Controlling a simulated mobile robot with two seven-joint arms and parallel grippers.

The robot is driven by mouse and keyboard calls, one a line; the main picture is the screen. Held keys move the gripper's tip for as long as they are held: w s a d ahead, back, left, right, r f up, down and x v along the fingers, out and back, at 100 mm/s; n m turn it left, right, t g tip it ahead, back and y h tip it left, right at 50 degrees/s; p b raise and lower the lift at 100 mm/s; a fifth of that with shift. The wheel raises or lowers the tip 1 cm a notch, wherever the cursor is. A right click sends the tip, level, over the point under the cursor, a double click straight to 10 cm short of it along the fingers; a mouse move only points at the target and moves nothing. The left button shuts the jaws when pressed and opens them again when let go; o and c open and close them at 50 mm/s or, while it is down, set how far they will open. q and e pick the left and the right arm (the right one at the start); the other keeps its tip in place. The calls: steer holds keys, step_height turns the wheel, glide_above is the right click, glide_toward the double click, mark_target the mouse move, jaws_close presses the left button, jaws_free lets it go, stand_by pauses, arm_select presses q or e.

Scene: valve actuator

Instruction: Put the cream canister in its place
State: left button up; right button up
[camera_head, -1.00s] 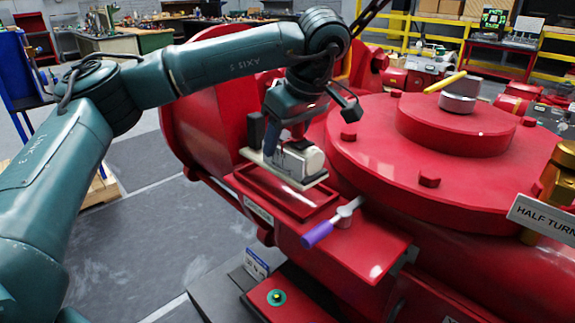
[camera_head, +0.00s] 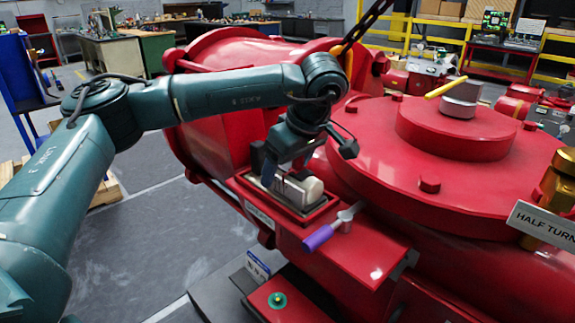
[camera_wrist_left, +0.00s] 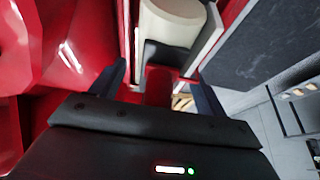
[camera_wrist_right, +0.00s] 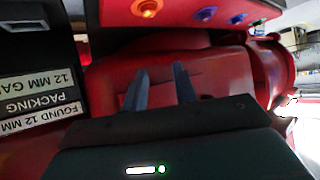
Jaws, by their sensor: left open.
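The cream canister (camera_head: 302,189) lies on its side on a pale plate, inside the red rimmed recess (camera_head: 250,208) on the red actuator body. My left gripper (camera_head: 281,182) is right over the plate, beside the canister; its fingers are partly hidden by the hand in the head view. In the left wrist view the canister (camera_wrist_left: 172,20) is just beyond the open left fingers (camera_wrist_left: 160,85), with a black part by its near end. The right gripper (camera_wrist_right: 162,75) shows only in the right wrist view, open and empty, facing a red surface.
A purple-handled lever (camera_head: 325,235) stands right in front of the recess. The large round red cover (camera_head: 435,165) rises to the right, and a chain hook (camera_head: 350,45) hangs behind my left wrist. Orange and blue indicators (camera_wrist_right: 148,8) sit above the right gripper.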

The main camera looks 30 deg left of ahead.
arm_select(q)
steer(key=v, duration=1.2)
arm_select(e)
steer(key=shift+s, duration=0.15)
arm_select(q)
steer(key=shift+s, duration=0.1)
